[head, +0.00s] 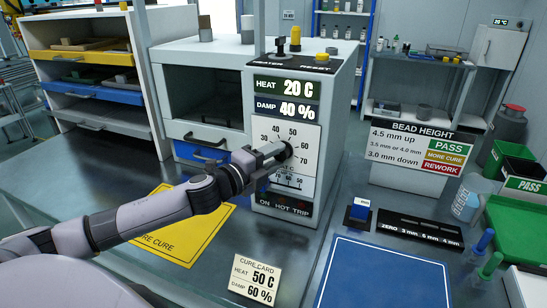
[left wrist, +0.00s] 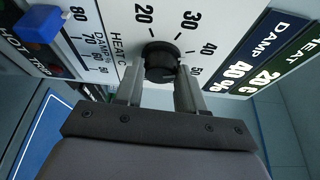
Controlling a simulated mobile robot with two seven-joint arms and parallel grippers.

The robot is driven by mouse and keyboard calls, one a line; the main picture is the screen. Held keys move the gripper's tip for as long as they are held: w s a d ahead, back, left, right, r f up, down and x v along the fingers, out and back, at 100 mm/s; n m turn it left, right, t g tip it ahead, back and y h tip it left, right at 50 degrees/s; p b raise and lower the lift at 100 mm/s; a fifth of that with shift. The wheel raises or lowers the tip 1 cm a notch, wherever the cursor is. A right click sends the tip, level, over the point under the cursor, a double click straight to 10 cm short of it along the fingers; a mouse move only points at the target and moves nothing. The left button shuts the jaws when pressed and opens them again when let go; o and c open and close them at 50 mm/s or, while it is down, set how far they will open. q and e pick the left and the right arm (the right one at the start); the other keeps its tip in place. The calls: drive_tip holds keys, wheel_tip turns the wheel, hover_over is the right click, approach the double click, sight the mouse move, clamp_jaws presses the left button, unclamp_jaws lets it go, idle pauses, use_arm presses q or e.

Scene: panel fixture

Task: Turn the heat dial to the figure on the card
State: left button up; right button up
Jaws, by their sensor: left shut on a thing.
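The cure card (head: 257,280) lies on the bench and reads heat 50 C, damp 60 %. The black heat dial (head: 286,151) is on the white front of the panel, with figures around it; it also shows in the left wrist view (left wrist: 161,62). The heat display (head: 286,88) reads 20 C. My left gripper (head: 278,153) is shut on the dial, with one finger on each side of it in the left wrist view (left wrist: 160,78). I cannot make out where the dial's pointer stands. My right gripper is not in view.
The damp display (head: 286,109) reads 40 %. A blue slider knob (left wrist: 38,24) sits by the damp scale, close to the dial. HEATER and RESET controls (head: 321,58) stand on the panel's top. A yellow mat (head: 180,245) lies under my left arm, a blue mat (head: 383,275) at right.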

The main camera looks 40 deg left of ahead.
use_arm(q)
drive_tip(key=shift+d+r+m+g+y, duration=0.15)
drive_tip(key=shift+m+g+y, duration=0.45)
drive_tip(key=shift+m, duration=1)
drive_tip(key=shift+r+m+g+y, duration=0.1)
drive_tip(key=shift+m+g+y, duration=0.45)
drive_tip(key=shift+m, duration=1.05)
drive_tip(key=shift+g, duration=0.25)
drive_tip(key=o, duration=1)
drive_tip(key=shift+o, duration=0.2)
drive_tip(key=b+v, duration=0.1)
drive_tip(key=v, duration=0.6)
drive_tip(key=shift+b, duration=0.3)
